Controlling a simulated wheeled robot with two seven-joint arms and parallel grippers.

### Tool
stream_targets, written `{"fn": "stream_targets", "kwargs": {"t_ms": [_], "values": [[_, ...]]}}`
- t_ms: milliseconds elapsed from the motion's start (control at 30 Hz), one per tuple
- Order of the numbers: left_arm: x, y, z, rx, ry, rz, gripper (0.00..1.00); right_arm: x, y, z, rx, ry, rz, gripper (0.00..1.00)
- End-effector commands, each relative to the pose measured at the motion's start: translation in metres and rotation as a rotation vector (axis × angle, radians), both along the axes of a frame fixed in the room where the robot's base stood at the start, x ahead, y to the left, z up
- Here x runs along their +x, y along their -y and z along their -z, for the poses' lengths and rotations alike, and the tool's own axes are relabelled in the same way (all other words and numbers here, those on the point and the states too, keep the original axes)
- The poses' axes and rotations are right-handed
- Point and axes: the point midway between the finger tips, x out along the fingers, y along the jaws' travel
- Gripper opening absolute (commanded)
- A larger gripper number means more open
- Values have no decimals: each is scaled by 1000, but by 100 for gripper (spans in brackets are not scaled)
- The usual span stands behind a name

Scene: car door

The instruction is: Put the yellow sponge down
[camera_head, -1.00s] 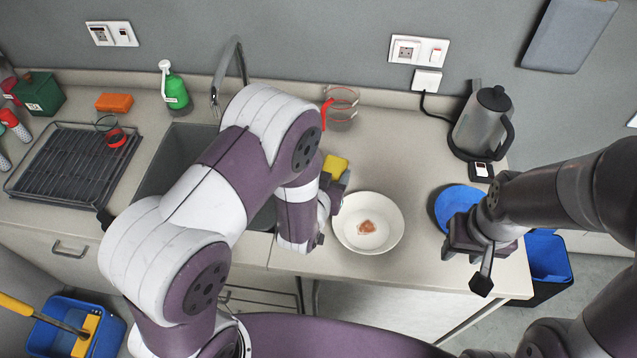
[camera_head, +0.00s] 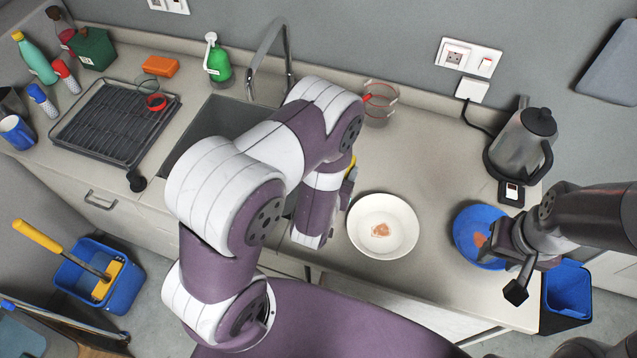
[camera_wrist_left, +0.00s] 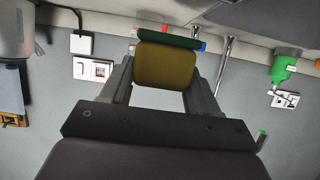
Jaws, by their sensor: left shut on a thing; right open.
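The yellow sponge (camera_wrist_left: 166,66) has a green side and sits between the two fingers of my left gripper (camera_wrist_left: 160,80) in the left wrist view. The left gripper is shut on it. In the head view only a thin yellow sliver of the sponge (camera_head: 350,167) shows behind my left arm, above and left of the white plate. Most of the left gripper is hidden there. My right gripper (camera_head: 514,268) is open and empty, at the counter's right front, over or beside the blue plate (camera_head: 466,228).
A white plate (camera_head: 397,208) with a brown stain lies on the counter. The sink (camera_head: 200,140) is partly behind my left arm. A glass jug (camera_head: 381,106), kettle (camera_head: 519,145), green bottle (camera_head: 217,64), orange sponge (camera_head: 160,66) and drying rack (camera_head: 105,135) stand around. Counter between jug and kettle is clear.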

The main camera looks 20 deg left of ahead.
Motion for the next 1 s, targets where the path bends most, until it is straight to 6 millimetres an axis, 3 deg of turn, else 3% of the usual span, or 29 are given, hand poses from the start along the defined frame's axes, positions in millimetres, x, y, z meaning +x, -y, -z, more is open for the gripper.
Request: {"fn": "stream_targets", "kwargs": {"t_ms": [100,233,467,733,767,833,1000], "values": [[-10,-27,14,1,-4,-7,26,0,0,-9,0,0,0,43],[-15,-42,25,0,-1,-3,26,0,0,-11,0,0,0,43],[-18,-45,57,0,-3,1,26,0,0,-16,0,0,0,43],[-17,-45,65,1,1,1,26,0,0,-19,0,0,0,43],[-17,-45,65,1,0,1,64,0,0,-19,0,0,0,43],[-17,-45,65,1,0,1,86,0,0,-19,0,0,0,43],[-17,-45,65,1,0,1,86,0,0,-19,0,0,0,43]]}}
